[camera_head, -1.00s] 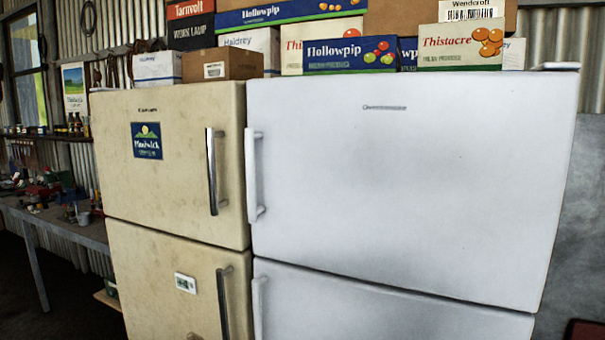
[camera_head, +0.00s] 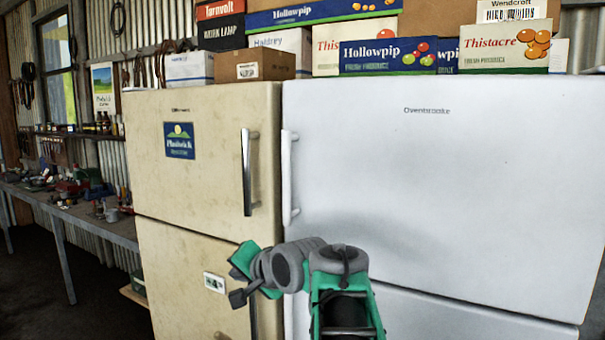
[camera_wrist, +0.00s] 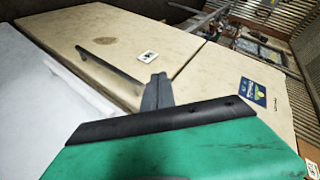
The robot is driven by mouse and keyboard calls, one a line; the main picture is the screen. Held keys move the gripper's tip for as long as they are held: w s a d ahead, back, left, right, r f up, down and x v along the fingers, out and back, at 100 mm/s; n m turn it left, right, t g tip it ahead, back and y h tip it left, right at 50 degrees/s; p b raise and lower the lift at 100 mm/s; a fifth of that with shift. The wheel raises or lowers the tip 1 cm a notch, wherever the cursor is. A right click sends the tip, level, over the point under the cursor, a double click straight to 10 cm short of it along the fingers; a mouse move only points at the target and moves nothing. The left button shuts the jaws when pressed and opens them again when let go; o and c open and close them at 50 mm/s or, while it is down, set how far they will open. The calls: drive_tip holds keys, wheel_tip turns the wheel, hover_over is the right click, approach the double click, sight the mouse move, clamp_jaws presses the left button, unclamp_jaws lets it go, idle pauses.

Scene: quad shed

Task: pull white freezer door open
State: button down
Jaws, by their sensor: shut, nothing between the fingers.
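The white fridge's upper door (camera_head: 450,170), taken as the freezer door, is closed. Its white vertical handle (camera_head: 290,178) runs along its left edge. My gripper (camera_head: 238,298) is shut and empty, lower than that handle and in front of the cream fridge's lower door, apart from the white handle. In the wrist view my shut fingers (camera_wrist: 157,92) stick out from the green gripper body. A white handle (camera_wrist: 82,84) on the white fridge shows at left there, likely the lower door's. The upper handle is not visible there, perhaps hidden by my gripper.
The cream fridge (camera_head: 210,200) stands close against the white one, with its own chrome handle (camera_head: 249,172) near the white handle. Boxes (camera_head: 388,56) are stacked on top of both. A cluttered workbench (camera_head: 75,215) stands at left. Dark floor lies before it.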

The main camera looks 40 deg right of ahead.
drive_tip(key=s+d+r+m+t+h, duration=0.1)
drive_tip(key=s+d+r+m+t, duration=0.15)
drive_tip(key=d+r, duration=0.4)
drive_tip(key=s+d+r+m+t+h, duration=0.1)
drive_tip(key=s+d+r+m, duration=0.15)
drive_tip(key=d+r, duration=0.4)
drive_tip(key=m+t, duration=0.2)
drive_tip(key=m, duration=0.1)
approach(299, 171)
drive_tip(key=shift+h, duration=0.3)
drive_tip(key=w, duration=0.2)
drive_tip(key=w+p, duration=0.1)
drive_tip(key=w, duration=0.1)
drive_tip(key=w+a+r+p, duration=0.1)
drive_tip(key=w, duration=0.1)
drive_tip(key=shift+w+a, duration=0.1)
drive_tip(key=shift+w, duration=0.3)
